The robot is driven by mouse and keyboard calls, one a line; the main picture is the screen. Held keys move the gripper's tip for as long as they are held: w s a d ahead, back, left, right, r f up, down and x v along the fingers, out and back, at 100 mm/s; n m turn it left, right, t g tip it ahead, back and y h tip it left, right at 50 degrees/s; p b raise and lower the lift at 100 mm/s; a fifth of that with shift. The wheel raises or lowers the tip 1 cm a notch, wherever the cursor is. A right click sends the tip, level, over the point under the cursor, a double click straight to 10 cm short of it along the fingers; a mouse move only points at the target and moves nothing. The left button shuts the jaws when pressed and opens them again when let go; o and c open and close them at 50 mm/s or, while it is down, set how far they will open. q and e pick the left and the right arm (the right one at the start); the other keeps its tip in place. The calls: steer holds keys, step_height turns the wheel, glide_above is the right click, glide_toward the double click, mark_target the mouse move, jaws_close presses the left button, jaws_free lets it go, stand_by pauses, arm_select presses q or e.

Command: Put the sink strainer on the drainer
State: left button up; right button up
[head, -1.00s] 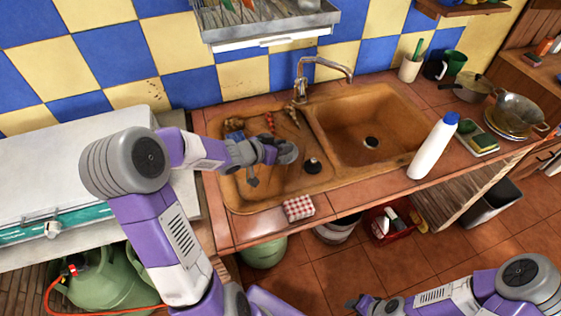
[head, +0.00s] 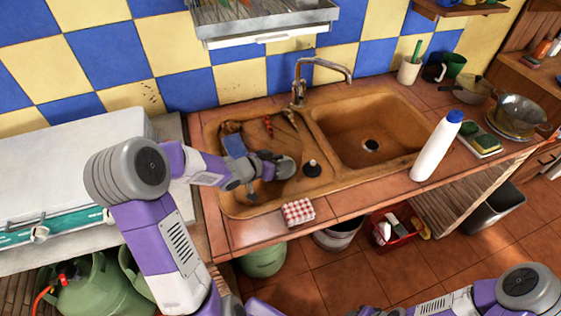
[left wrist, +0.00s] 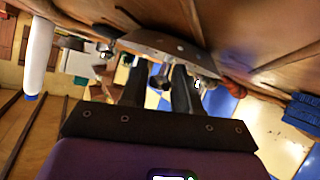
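The sink strainer (head: 285,168) is a grey round disc at the end of my left gripper (head: 270,170), over the left basin of the brown sink. In the left wrist view the strainer (left wrist: 150,41) is a curved grey plate with small holes, just past the fingertips, and its knob sits between the fingers (left wrist: 160,78). A dark round drain (head: 312,169) shows in the left basin just right of the strainer; I take it as the drainer. The strainer looks apart from it; its height is unclear. My right gripper (head: 368,311) barely shows at the bottom edge.
The right basin has its own drain (head: 371,145), and a faucet (head: 300,88) stands behind. A blue item (head: 233,146) lies near my left wrist.

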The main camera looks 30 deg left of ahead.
arm_select(q)
steer(key=shift+o, duration=1.3)
steer(key=shift+r, duration=0.2)
steer(key=p+v, duration=0.5)
steer(key=v, duration=0.5)
steer(key=shift+s+a+r+p, duration=0.15)
steer(key=shift+s+r+p, duration=0.05)
steer(key=shift+p, duration=0.1)
steer(key=shift+s+a+r, duration=0.2)
steer(key=shift+s, duration=0.5)
